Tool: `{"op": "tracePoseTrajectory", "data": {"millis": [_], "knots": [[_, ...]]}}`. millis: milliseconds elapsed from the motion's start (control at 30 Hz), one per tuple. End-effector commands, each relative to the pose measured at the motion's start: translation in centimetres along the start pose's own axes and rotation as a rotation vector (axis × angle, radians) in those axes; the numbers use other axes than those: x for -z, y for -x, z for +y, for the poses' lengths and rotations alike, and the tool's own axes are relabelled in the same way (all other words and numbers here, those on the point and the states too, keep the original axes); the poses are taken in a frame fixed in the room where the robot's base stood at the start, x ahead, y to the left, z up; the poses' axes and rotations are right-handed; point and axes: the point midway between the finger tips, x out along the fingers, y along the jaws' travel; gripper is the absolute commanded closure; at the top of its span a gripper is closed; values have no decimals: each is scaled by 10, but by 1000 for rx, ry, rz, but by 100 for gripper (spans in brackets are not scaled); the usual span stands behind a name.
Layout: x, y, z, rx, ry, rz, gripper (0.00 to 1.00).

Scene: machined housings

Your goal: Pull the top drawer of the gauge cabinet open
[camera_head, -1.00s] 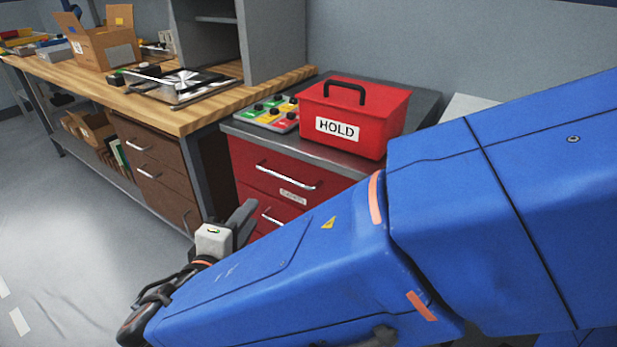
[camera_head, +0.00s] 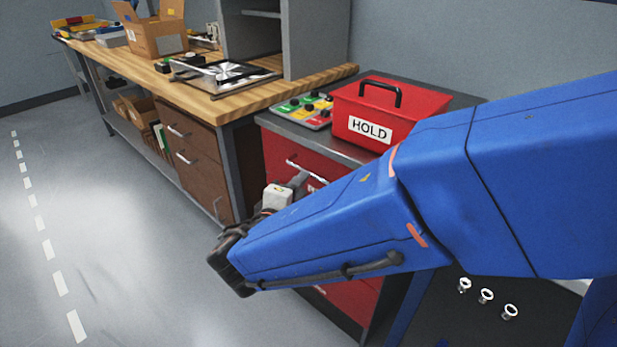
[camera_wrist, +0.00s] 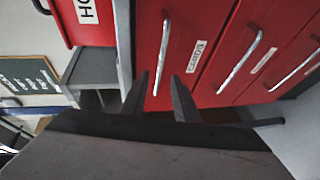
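The red gauge cabinet (camera_head: 348,298) stands under the red HOLD box. Its top drawer (camera_head: 280,148) looks shut, with a silver bar handle (camera_head: 305,168) partly hidden by my arm. In the wrist view the picture is turned, and the top drawer (camera_wrist: 184,22) is the leftmost red front with its handle (camera_wrist: 163,50) upright. My gripper (camera_wrist: 160,76) is open, with two dark fingers on either side of the handle's lower end in the picture. I cannot tell whether the fingers reach around the bar. In the head view my gripper (camera_head: 298,182) is close to this handle.
The red HOLD box (camera_head: 388,108) and a panel with coloured blocks (camera_head: 303,110) sit on the cabinet top. A wooden bench (camera_head: 235,98) with brown drawers (camera_head: 188,135) stands to the left. The floor (camera_head: 110,220) in front is clear.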

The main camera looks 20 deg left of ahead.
Motion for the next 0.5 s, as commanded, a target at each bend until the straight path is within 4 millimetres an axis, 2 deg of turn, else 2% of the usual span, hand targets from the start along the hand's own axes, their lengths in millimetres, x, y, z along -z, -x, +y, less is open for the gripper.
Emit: {"op": "tracePoseTrajectory", "data": {"millis": [33,233,500], "knots": [[-1,-10,0,0,0,-5,72],[-1,-40,0,0,-1,-4,72],[0,-60,0,0,0,-2,72]]}}
